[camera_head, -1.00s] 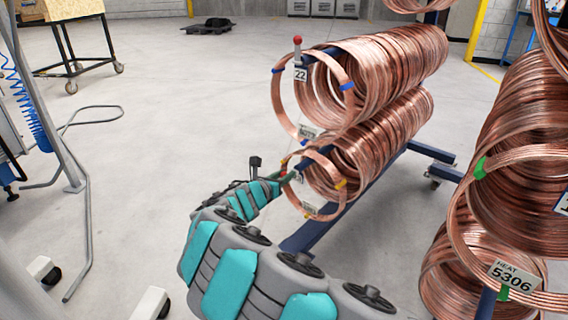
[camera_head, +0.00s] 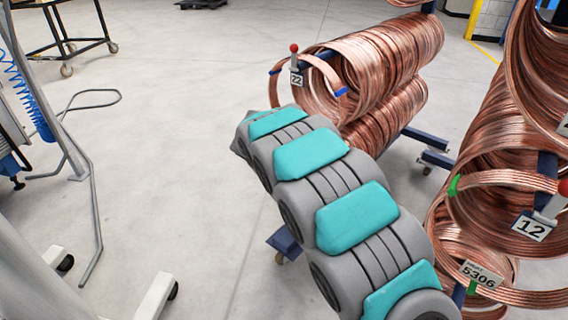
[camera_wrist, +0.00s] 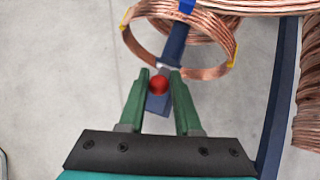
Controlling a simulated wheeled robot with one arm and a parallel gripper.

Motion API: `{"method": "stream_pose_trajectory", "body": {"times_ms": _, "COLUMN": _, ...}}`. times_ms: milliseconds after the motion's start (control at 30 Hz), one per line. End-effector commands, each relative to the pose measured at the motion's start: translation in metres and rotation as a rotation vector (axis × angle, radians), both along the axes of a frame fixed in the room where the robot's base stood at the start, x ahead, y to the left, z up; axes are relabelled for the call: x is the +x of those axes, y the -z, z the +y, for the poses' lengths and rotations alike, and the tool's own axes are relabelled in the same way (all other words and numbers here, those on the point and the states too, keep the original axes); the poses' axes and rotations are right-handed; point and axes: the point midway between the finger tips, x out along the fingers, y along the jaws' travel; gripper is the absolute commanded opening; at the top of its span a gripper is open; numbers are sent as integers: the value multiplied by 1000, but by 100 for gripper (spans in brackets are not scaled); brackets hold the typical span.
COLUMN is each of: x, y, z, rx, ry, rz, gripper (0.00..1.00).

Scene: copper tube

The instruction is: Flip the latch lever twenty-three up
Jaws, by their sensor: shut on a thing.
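In the wrist view my gripper (camera_wrist: 158,76) has its green fingers closed on either side of a latch lever's red ball knob (camera_wrist: 159,86). The lever sits at the end of a blue bar (camera_wrist: 174,46), and a copper coil (camera_wrist: 128,40) hangs around that bar. No number plate shows on this lever, and I cannot tell its tilt. In the head view my arm hides the gripper and this lever.
Above, a lever with a red knob (camera_head: 294,48) stands upright at plate 22 (camera_head: 296,79). Plate 12 (camera_head: 531,228) and its lever are at the right, among copper coils (camera_head: 500,130).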

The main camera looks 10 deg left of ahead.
Motion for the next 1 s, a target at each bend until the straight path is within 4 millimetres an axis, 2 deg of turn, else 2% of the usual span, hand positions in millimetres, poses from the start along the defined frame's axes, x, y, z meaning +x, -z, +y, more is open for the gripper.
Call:
{"method": "stream_pose_trajectory", "body": {"times_ms": 33, "x": 0, "y": -2, "z": 5, "rx": 23, "ry": -6, "rz": 22, "gripper": 0}}
{"method": "stream_pose_trajectory", "body": {"times_ms": 400, "x": 11, "y": -11, "z": 1, "rx": 121, "ry": -5, "rz": 206, "gripper": 0}}
{"method": "stream_pose_trajectory", "body": {"times_ms": 1000, "x": 25, "y": -14, "z": -9, "rx": 249, "ry": -3, "rz": 477, "gripper": 0}}
